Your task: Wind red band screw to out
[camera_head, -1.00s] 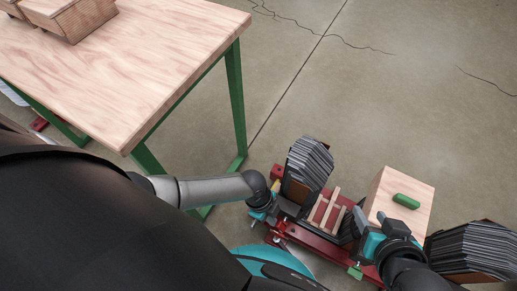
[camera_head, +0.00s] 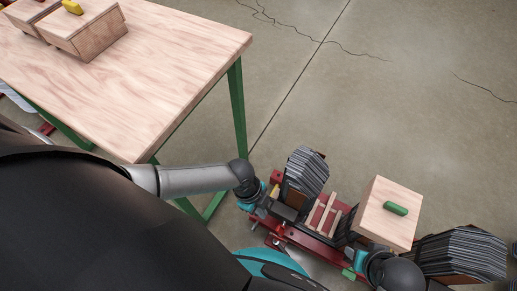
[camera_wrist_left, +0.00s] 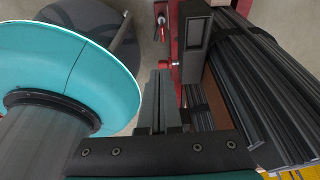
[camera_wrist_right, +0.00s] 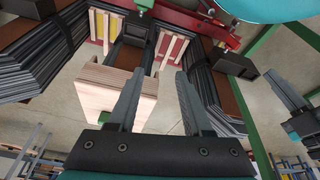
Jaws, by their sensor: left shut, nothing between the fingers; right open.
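A red frame (camera_head: 310,238) on the floor at lower centre carries black core plates and wooden slats. In the left wrist view a small screw with a red part (camera_wrist_left: 168,64) stands out from the red frame; which end it belongs to is unclear. My left gripper (camera_head: 284,212) is at the frame's left end; in its wrist view its fingers (camera_wrist_left: 157,76) are shut and empty, just below that screw, not visibly touching it. My right gripper (camera_wrist_right: 160,75) is open, with a wooden block (camera_wrist_right: 115,85) beyond its fingers. In the head view this gripper is mostly hidden.
A wooden block with a green handle (camera_head: 395,208) stands right of the slats. Black plate stacks (camera_head: 305,172) and (camera_head: 460,255) flank it. A green-legged wooden table (camera_head: 150,75) is at upper left, holding a box with a yellow handle (camera_head: 72,7). The floor behind is clear.

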